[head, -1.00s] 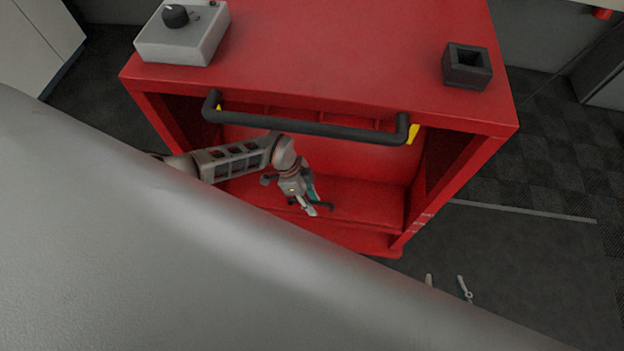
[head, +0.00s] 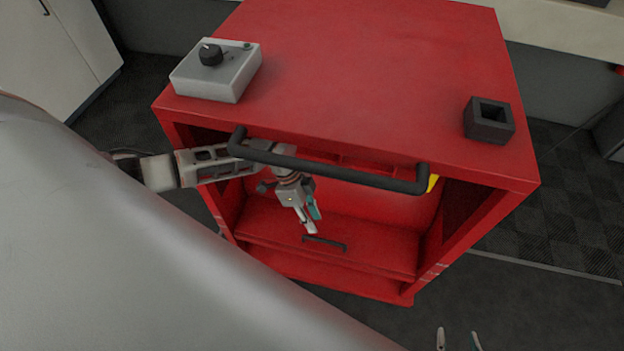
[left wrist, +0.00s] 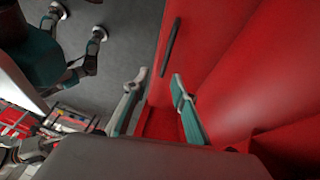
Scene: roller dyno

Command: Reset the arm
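My left arm reaches from the left into the open front of the red cabinet (head: 370,70), with its wrist under the black bar handle (head: 330,170). My left gripper (head: 309,222) is open and empty, above a small black handle (head: 325,242) on the red drawer or panel inside. In the left wrist view its two teal-padded fingers stand apart (left wrist: 158,95), with the dark handle (left wrist: 171,46) beyond them. My right gripper (head: 459,340) shows only its fingertips at the bottom edge of the head view. They are apart with nothing between them.
On the cabinet top stand a grey box with a black knob (head: 215,70) at left and a black square socket block (head: 489,120) at right. The cabinet's side walls flank my left arm. Dark floor (head: 560,245) lies open at right.

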